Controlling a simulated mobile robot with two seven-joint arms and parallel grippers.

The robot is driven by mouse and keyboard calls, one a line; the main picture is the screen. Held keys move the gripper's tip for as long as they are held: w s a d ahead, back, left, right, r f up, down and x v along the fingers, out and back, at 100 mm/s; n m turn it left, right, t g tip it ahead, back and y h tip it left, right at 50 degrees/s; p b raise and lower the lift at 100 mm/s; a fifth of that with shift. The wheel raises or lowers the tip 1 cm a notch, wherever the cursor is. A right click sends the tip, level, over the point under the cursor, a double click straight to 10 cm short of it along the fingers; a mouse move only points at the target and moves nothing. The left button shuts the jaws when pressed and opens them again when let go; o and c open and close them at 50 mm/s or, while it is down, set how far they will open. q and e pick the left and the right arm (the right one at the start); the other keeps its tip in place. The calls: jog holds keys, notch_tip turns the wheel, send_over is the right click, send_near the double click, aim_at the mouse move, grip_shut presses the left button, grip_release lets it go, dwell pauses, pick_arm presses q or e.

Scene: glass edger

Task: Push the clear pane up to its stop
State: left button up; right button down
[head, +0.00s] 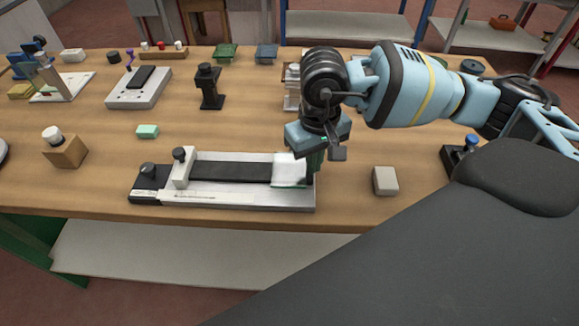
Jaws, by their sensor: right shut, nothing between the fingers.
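The clear pane (289,171) is a pale, see-through sheet with a greenish lower edge. It lies at the right end of the black strip (232,171) on the edger bed (240,197). A pale upright block with a black knob (180,168) stands across the bed at its left end, well apart from the pane. My right gripper (316,166) points down at the pane's right edge, shut and empty. I cannot tell whether its fingertips touch the pane. My left gripper is not in view.
A beige block (385,181) lies right of the bed. A green block (148,131) and a wooden block with a white knob (63,147) lie to the left. A black clamp-like stand (209,88) rises behind. The table's front edge runs close to the bed.

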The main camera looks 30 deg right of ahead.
aim_at(276, 168)
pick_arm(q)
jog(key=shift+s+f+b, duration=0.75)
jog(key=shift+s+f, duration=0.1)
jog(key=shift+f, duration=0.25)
pick_arm(e)
jog(key=shift+w+a, duration=0.65)
jog(key=shift+a, duration=0.45)
jog(key=shift+w+a, duration=0.7)
jog(key=shift+a, duration=0.4)
jog(key=shift+w+a, duration=0.65)
jog(key=shift+a, duration=0.45)
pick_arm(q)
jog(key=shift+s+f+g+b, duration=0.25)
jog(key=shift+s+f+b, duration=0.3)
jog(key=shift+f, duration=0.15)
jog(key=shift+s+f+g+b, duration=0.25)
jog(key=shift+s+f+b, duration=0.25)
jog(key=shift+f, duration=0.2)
pick_arm(e)
jog(key=shift+w+a, duration=0.7)
jog(key=shift+a, duration=0.5)
jog(key=shift+w+a, duration=0.75)
jog(key=shift+a, duration=0.4)
jog(key=shift+w+a, duration=0.7)
jog(key=shift+a, duration=0.5)
